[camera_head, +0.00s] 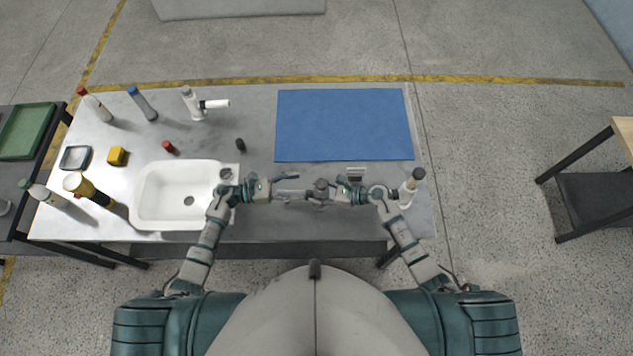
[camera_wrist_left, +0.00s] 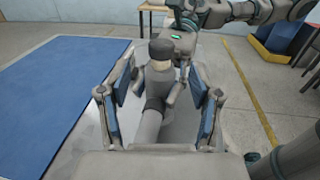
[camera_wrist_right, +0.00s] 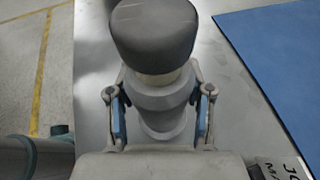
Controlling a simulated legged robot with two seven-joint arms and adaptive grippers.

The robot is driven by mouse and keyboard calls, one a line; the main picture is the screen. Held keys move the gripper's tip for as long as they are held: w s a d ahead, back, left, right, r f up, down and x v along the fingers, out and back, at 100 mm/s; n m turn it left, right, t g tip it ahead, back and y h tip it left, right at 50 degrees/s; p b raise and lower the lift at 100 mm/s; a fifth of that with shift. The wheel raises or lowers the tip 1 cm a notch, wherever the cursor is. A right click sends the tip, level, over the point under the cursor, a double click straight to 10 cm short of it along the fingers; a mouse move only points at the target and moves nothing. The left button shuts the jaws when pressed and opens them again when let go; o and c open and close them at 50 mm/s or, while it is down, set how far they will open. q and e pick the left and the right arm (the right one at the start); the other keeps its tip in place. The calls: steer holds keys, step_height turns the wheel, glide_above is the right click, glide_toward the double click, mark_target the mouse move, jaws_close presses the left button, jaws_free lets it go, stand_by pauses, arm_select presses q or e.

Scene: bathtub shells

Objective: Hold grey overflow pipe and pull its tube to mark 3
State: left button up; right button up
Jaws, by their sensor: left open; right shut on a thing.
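The grey overflow pipe (camera_head: 321,187) is level between my two grippers over the table's front part. Its body has a dark round cap, seen in the right wrist view (camera_wrist_right: 153,35) and the left wrist view (camera_wrist_left: 162,50). My right gripper (camera_head: 338,190) is shut on the pipe body just below the cap (camera_wrist_right: 160,118). My left gripper (camera_head: 281,189) is open. Its blue-padded fingers (camera_wrist_left: 160,100) stand on either side of the pipe's pale tube (camera_wrist_left: 150,125), with gaps showing on both sides. I cannot make out any marks on the tube.
A white basin (camera_head: 150,210) lies left of my left gripper. A blue mat (camera_head: 345,125) covers the table behind the pipe. A small lettered card (camera_head: 356,172) and a white bottle (camera_head: 407,190) are near my right gripper. Several bottles (camera_head: 145,104) stand at the left.

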mark_target(315, 188)
arm_select(q)
steer(key=d, duration=0.4)
steer(key=w+d, duration=0.1)
steer(key=d, duration=0.1)
steer(key=shift+d, duration=0.2)
steer(key=c, duration=0.9)
jaws_close()
steer(key=shift+a, duration=0.1)
